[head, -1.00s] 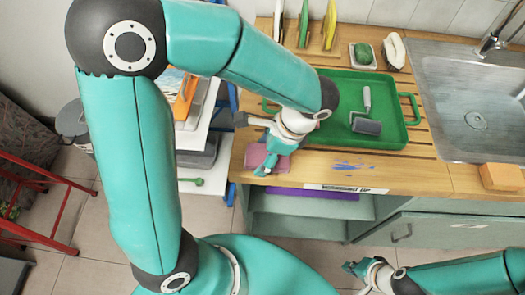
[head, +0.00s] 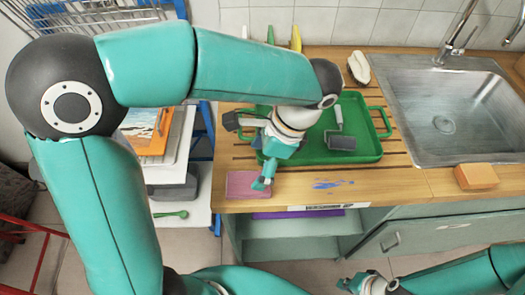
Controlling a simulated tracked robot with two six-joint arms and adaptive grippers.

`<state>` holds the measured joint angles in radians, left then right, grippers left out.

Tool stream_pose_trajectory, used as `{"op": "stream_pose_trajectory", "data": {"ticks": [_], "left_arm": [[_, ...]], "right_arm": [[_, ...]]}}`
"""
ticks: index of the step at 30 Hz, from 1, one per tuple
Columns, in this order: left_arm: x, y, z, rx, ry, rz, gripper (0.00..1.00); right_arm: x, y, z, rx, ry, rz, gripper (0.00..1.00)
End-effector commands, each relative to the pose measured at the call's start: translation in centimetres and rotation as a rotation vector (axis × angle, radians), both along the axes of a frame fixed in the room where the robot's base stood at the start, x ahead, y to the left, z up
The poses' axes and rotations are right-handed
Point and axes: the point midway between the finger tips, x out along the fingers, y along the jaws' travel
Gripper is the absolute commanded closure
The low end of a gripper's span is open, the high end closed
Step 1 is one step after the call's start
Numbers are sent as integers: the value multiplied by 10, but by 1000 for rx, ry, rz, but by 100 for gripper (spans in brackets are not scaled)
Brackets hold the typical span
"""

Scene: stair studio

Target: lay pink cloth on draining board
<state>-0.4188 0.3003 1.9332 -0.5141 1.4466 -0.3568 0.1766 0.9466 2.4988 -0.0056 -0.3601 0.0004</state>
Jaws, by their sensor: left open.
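The pink cloth (head: 242,184) lies flat on the wooden slatted draining board (head: 395,185), near its front left corner. My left gripper (head: 252,158) is open above the board, just behind and over the right part of the cloth. One finger hangs near the cloth's right edge; I cannot tell whether it touches. My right gripper (head: 362,284) is low at the bottom edge, in front of the cabinet and away from the cloth; its jaws are too small to read.
A steel sink (head: 450,110) and an orange sponge (head: 476,177) are to the right. A blue paint smear (head: 330,184) marks the board. A shelf with a purple item (head: 297,214) is below.

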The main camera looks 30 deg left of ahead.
Motion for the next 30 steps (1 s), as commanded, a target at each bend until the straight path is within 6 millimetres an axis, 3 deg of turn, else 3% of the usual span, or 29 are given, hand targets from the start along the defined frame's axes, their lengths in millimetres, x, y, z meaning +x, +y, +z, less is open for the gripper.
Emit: {"op": "stream_pose_trajectory", "data": {"ticks": [3, 9, 30], "left_arm": [[4, -6, 17, 0, -2, 0, 9], [6, -10, 29, 0, 0, 0, 9], [6, -11, 30, 1, 1, -1, 9]], "right_arm": [[0, 0, 1, 0, 0, 0, 100], [0, 0, 2, 0, 0, 0, 100], [0, 0, 1, 0, 0, 0, 100]]}}
